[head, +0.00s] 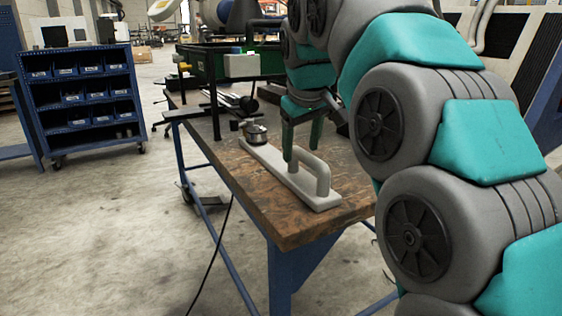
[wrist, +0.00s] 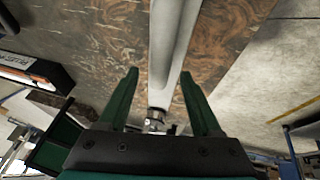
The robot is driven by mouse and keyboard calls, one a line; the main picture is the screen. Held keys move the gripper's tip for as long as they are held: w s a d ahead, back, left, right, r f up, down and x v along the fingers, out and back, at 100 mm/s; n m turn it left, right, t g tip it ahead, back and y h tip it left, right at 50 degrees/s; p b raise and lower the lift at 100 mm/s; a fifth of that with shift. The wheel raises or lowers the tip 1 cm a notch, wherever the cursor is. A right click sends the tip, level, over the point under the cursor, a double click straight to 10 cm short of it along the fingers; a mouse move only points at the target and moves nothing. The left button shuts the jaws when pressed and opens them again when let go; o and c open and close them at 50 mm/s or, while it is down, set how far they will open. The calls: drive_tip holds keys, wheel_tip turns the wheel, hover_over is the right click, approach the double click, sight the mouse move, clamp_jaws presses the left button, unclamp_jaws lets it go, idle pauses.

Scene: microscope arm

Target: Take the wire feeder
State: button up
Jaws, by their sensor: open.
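A long light grey tool (head: 262,157) with a raised loop handle (head: 318,174) lies on the wooden workbench; I take it for the wire feeder. A round metal part (head: 256,134) sits at its far end. My gripper (head: 308,142) is open and empty, pointing down over the tool just beyond the handle. In the wrist view the grey tool (wrist: 172,48) runs between the two green fingers of my gripper (wrist: 160,72), and the round metal part (wrist: 154,120) shows beyond them. The fingers' exact height above the tool is hard to tell.
The workbench (head: 285,222) has a bare wooden top around the tool. Metal rods (head: 228,100) and a dark frame stand on its far part. A blue bin rack (head: 82,98) stands at the left.

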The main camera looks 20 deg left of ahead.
sight(301, 151)
drive_tip(key=shift+x, duration=1.55)
drive_tip(key=shift+c, duration=0.3)
drive_tip(key=shift+d, duration=0.1)
clamp_jaws()
